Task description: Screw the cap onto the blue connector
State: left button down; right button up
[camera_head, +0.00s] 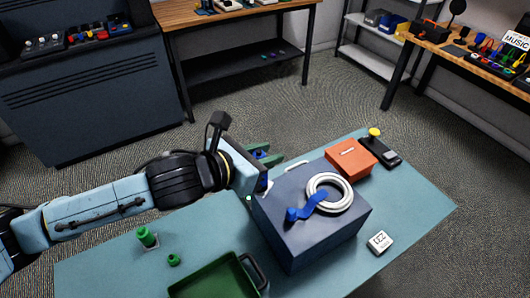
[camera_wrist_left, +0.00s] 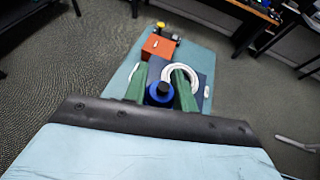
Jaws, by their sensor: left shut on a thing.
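My left gripper (camera_head: 264,156) reaches in from the left, beside the far left edge of a grey-blue box, above the table. Its green fingers are shut on a round blue piece with a black top (camera_wrist_left: 159,94). Whether this piece is the cap or the connector I cannot tell. In the head view the fingers and wrist hide most of it. My right gripper is not seen.
The grey-blue box (camera_head: 310,242) stands on the teal table (camera_head: 415,205) and carries the white coil (camera_head: 345,185). An orange box (camera_head: 350,158), a black device with a yellow knob (camera_head: 375,132), a white labelled block (camera_head: 380,241) and a green tray (camera_head: 212,278) surround it.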

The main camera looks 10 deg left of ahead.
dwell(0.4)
pick_arm(q)
jog(key=a+n+t+y, duration=0.3)
jog(key=a+n+y, duration=0.5)
jog(key=a, duration=0.7)
jog(key=shift+f+y, duration=0.3)
jog(key=shift+f, duration=0.15)
